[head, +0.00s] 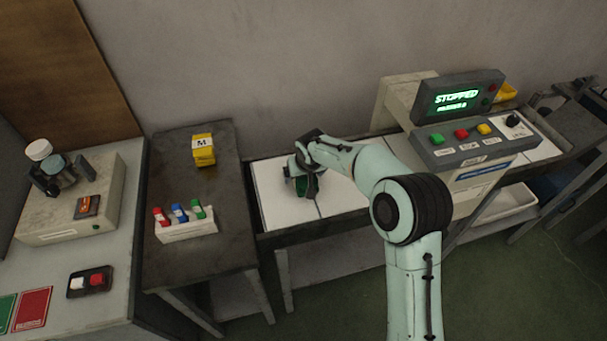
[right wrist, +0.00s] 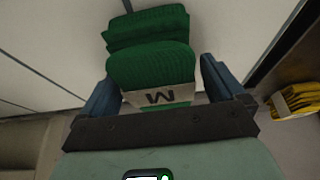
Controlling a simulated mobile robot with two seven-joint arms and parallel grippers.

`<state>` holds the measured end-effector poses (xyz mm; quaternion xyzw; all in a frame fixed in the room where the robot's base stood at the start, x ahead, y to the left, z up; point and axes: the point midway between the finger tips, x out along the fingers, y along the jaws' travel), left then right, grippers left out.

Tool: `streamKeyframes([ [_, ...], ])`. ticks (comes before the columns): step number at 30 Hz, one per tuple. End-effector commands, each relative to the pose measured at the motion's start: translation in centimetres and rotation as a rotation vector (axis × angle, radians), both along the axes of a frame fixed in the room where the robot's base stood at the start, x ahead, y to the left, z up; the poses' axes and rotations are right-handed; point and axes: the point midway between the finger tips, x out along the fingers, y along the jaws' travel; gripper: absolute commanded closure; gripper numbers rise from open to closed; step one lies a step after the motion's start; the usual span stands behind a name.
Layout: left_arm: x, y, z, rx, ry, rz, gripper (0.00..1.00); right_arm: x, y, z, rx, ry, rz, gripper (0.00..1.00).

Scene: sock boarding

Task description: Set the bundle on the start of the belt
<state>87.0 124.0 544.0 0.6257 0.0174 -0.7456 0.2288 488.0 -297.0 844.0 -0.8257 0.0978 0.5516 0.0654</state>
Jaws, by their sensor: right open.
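The bundle is a folded green knit with a pale band marked "M" (right wrist: 158,98). It also shows partly in the head view as a dark green shape (head: 307,188), on the white near end of the belt (head: 268,186). My right gripper (head: 300,180) is over it. In the right wrist view the blue fingers of the right gripper (right wrist: 160,84) stand open on either side of the bundle. I cannot tell whether either finger touches it. My left gripper is not in view.
The belt console (head: 458,98) reads "STOPPED" and has green, red and yellow buttons. A dark side table (head: 190,255) holds a yellow "M" pack (head: 203,152) and a white tray (head: 187,232) of coloured items. A machine (head: 65,210) stands on the left bench.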

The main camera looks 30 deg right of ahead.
Motion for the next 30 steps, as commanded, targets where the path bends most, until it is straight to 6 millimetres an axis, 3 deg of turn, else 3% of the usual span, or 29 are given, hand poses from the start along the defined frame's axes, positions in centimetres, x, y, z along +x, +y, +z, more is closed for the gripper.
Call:
streamKeyframes([
  [9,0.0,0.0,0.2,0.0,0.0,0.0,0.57,-2.5,0.6,6.3,0.001,-0.004,0.001,0.04],
  [15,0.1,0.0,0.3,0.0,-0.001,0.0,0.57,-3.7,0.9,9.3,0.0,-0.002,0.0,0.04],
  [21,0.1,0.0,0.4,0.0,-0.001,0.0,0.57,-4.2,1.0,10.4,0.001,0.0,0.0,0.04],
  [30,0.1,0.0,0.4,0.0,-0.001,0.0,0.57,-4.2,1.0,10.4,0.0,0.001,0.0,0.04],
])
